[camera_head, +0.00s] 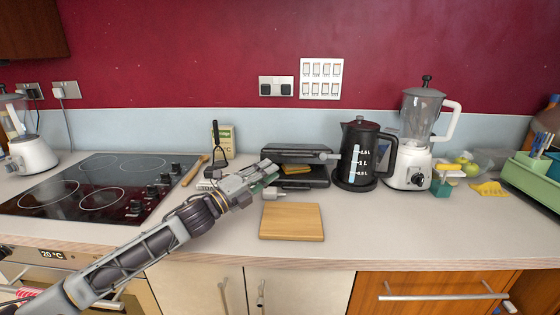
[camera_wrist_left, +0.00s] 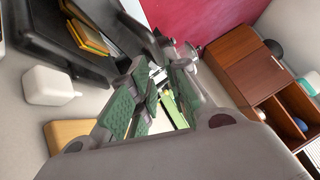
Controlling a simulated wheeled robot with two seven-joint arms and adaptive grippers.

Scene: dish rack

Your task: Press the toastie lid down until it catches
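The black toastie maker (camera_head: 318,180) stands on the worktop with its lid (camera_head: 297,150) raised at an angle above the base. A yellow-brown sandwich (camera_head: 296,169) shows in the gap. In the left wrist view, the dark base (camera_wrist_left: 60,60) and the sandwich (camera_wrist_left: 86,38) are at the upper left. My left gripper (camera_head: 268,175) is at the left side of the toastie maker, with green finger pads. In the left wrist view its fingers (camera_wrist_left: 153,98) stand apart with nothing held between them. I cannot tell whether it touches the lid. My right gripper is not in view.
A wooden board (camera_head: 292,222) lies in front, with a small white block (camera_head: 274,193) behind it. A black kettle (camera_head: 361,155) stands close on the right, then a blender (camera_head: 415,140). A hob (camera_head: 95,188) is at the left. The front-right worktop is clear.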

